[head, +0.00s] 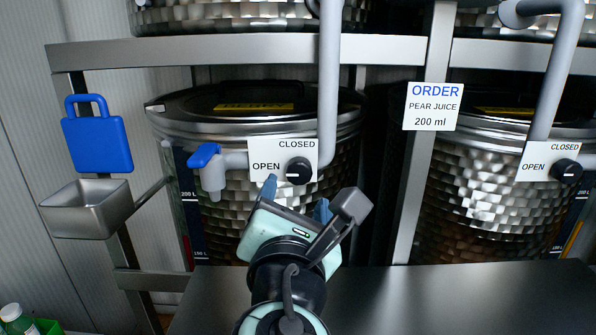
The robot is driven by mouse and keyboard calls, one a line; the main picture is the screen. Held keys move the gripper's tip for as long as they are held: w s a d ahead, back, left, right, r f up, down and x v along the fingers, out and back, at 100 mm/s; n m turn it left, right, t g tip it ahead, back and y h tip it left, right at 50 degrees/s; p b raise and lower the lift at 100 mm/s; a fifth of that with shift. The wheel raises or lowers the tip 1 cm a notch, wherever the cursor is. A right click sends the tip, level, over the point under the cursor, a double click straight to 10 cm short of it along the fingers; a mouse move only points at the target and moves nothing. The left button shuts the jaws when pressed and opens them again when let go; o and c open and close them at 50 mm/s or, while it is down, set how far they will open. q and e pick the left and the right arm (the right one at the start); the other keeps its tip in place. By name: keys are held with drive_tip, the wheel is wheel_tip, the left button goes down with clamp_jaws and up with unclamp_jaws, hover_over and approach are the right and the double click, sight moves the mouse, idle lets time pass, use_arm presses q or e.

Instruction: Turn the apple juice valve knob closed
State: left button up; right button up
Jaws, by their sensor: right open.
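A round black valve knob (299,170) sits on a white plate (267,155) marked OPEN at left and CLOSED at upper right. A small pale mark shows on the knob's left side, toward OPEN. The plate is at the grey pipe in front of the left steel tank (240,115). No apple juice label is readable, so I cannot tell which juice this tank holds. My right gripper (297,194) is open, its blue fingers apart and just below the knob; contact is not clear. My left gripper is not in view.
A blue-handled spout (206,160) is left of the plate. A second knob (567,170) is on the right tank (475,200). A sign (433,106) reads ORDER, PEAR JUICE, 200 ml. A blue tag (97,140) and metal cup (88,208) are at left. A dark counter (450,300) lies in front.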

sight(298, 176)
drive_tip(key=w, duration=0.4)
drive_tip(key=w+p, duration=0.1)
drive_tip(key=w, duration=0.3)
drive_tip(key=shift+d, duration=0.2)
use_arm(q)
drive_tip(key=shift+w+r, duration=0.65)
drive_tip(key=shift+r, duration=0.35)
use_arm(e)
drive_tip(key=shift+s, duration=0.1)
drive_tip(key=c, duration=1.1)
